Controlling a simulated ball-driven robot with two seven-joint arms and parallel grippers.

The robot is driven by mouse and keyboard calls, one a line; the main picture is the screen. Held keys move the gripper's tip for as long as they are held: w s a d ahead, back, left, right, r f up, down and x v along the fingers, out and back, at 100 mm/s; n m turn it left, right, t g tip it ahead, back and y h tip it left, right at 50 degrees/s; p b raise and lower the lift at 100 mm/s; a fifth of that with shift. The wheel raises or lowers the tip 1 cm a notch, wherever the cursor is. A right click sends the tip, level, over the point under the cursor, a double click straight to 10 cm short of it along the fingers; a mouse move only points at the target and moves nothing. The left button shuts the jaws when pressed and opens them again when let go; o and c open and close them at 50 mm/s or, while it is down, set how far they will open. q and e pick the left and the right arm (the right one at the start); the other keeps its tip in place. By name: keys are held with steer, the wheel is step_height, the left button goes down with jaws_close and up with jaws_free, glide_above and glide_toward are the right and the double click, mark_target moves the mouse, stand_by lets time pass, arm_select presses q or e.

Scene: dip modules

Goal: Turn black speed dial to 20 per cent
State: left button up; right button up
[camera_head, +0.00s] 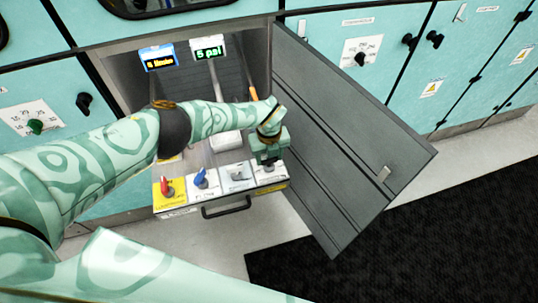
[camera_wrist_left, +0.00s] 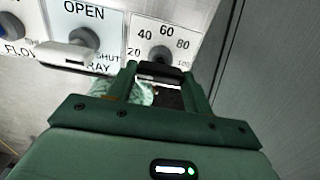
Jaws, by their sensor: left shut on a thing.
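The black speed dial (camera_wrist_left: 160,52) sits on a white scale plate (camera_wrist_left: 146,30) marked 20, 40, 60, 80 and 100 in the left wrist view. My left gripper (camera_wrist_left: 160,72) is shut on the dial, with a finger on each side of it. The fingers hide much of the dial, so I cannot tell where it points. In the head view my left gripper (camera_head: 268,158) is over the rightmost plate of the pulled-out panel (camera_head: 230,203), and the dial is hidden there. My right gripper is not in view.
Left of the dial are a grey-handled valve (camera_head: 238,175) with an OPEN/SHUT label, a blue valve (camera_head: 200,178) and a red valve (camera_head: 167,187). An open grey door (camera_head: 345,140) stands close on the right. Two small displays, one reading 5 psi (camera_head: 208,53), are behind.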

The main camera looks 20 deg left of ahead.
arm_select(q)
steer(key=o, duration=1)
step_height(320, 180, up, 16)
steer(key=p, duration=0.7)
steer(key=shift+r, duration=0.2)
